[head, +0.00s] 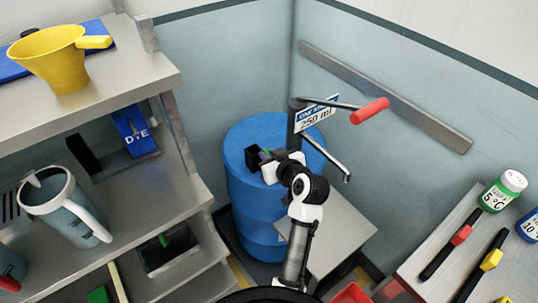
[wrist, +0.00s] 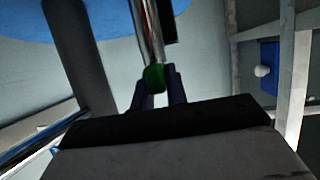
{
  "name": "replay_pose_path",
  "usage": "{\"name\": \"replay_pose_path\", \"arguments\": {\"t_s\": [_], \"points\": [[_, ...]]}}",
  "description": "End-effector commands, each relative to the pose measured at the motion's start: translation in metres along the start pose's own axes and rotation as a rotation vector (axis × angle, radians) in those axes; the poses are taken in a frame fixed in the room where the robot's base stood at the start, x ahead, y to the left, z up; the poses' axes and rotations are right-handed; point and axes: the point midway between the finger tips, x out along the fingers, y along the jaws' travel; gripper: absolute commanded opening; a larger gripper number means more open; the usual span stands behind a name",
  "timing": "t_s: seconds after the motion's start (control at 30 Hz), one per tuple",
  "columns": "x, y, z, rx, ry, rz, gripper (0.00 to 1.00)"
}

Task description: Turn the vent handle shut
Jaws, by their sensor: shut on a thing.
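The vent handle shows in the wrist view as a shiny metal rod with a green end (wrist: 154,77). Its green end sits between the two dark fingers of my gripper (wrist: 158,88), which are shut on it. In the head view my gripper (head: 262,158) is over the top of the blue drum (head: 255,205), and only a small bit of green shows at its fingers. Most of the handle and its base are hidden there by my gripper and arm.
A pump with a red grip (head: 370,111), a spout (head: 346,176) and a 250 ml sign (head: 316,115) rises from the drum, close to my arm. Shelves with a yellow jug (head: 60,62) and a grey pitcher (head: 66,205) stand left. A bench with a green-labelled bottle (head: 502,192) stands right.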

Motion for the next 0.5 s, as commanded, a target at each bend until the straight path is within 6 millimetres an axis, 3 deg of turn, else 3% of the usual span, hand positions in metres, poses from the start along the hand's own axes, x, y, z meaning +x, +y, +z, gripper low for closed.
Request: {"name": "replay_pose_path", "arguments": {"t_s": [0.5], "points": [[0.0003, -0.0026, -0.0008, 0.175, -0.001, 0.428, 0.00]]}}
